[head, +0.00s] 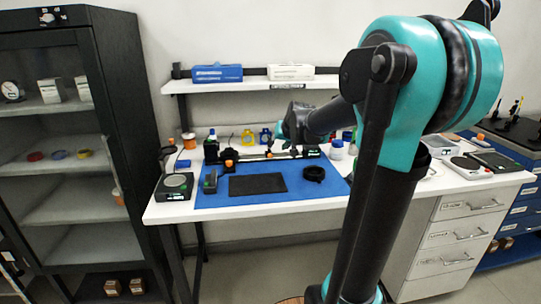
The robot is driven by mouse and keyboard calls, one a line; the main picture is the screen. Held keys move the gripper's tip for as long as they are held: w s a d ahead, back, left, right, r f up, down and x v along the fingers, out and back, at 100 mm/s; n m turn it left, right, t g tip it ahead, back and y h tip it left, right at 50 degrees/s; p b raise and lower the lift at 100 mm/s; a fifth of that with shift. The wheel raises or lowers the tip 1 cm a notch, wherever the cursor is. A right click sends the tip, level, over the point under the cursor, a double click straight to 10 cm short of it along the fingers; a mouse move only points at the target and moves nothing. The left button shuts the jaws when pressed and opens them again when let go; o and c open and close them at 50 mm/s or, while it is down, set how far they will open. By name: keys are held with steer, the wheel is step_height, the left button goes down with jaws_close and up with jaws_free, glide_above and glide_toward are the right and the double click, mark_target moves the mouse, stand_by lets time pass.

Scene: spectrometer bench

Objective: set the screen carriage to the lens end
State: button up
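A dark optical rail (255,156) lies along the back of the blue mat (215,203) on the white bench. A black carriage with an orange part (229,157) stands near the rail's left end. I cannot tell at this size which carriage bears the screen or which end has the lens. My gripper (285,147) is small and dark, at the end of my teal and black arm, over the right half of the rail. Its fingers blend with the dark parts there, so I cannot tell whether they are apart, or touch or hold a carriage.
A black pad (257,184) and a black ring (314,174) lie on the mat. A round-topped device (175,185) stands at the bench's left. My arm hides part of the bench's right side.

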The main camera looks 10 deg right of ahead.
mark_target(271, 155)
steer(key=x, duration=1.1)
jaws_close()
stand_by(0.3)
